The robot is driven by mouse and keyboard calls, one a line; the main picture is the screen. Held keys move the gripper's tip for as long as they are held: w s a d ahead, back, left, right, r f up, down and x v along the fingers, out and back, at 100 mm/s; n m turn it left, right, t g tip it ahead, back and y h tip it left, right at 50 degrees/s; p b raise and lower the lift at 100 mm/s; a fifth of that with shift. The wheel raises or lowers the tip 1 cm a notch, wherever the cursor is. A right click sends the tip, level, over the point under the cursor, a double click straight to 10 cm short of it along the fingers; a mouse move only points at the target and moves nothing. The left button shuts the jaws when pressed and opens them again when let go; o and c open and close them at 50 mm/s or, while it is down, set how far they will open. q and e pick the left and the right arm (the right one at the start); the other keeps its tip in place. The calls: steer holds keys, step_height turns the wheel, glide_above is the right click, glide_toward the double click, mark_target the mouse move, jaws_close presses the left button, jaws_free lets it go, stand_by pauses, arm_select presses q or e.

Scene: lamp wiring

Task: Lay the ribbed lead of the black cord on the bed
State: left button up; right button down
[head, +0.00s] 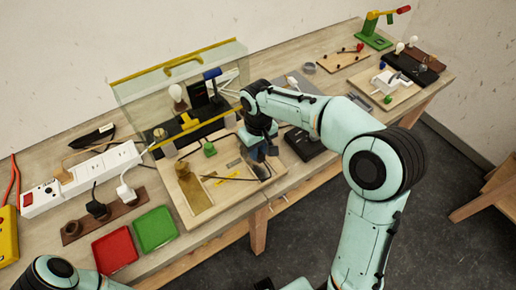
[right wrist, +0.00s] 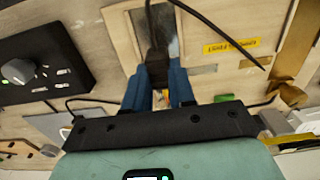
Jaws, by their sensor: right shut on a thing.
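My right gripper (head: 262,160) is low over the right end of a pale wooden board (head: 186,206). In the right wrist view its blue fingers (right wrist: 157,92) are shut on a dark part of the black cord (right wrist: 157,62). A grey plate (right wrist: 174,45) set in the board, possibly the bed, lies beneath the held part. I cannot see ribs on the lead or tell whether the held part touches the plate. My left gripper is out of view.
A brass strip (head: 195,190) and a green piece (head: 209,149) are on the board. A clear screen (head: 150,92) with yellow edges stands behind it. Red (head: 115,248) and green (head: 155,229) trays lie left. A black base (head: 304,144) stands right.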

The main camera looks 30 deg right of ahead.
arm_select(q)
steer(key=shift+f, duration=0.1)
arm_select(e)
steer(key=shift+f, duration=0.2)
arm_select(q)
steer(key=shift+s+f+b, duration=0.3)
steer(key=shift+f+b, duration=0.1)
arm_select(e)
steer(key=shift+f, duration=0.65)
steer(key=shift+f, duration=0.1)
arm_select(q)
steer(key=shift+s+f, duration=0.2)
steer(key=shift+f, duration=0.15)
arm_select(e)
steer(key=shift+f, duration=0.5)
arm_select(q)
steer(key=shift+b, duration=0.3)
arm_select(e)
steer(key=shift+f, duration=0.1)
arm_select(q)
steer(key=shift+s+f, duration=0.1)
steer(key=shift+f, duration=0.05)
arm_select(e)
steer(key=shift+f, duration=0.3)
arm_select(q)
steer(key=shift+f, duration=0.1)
arm_select(e)
steer(key=shift+f, duration=0.2)
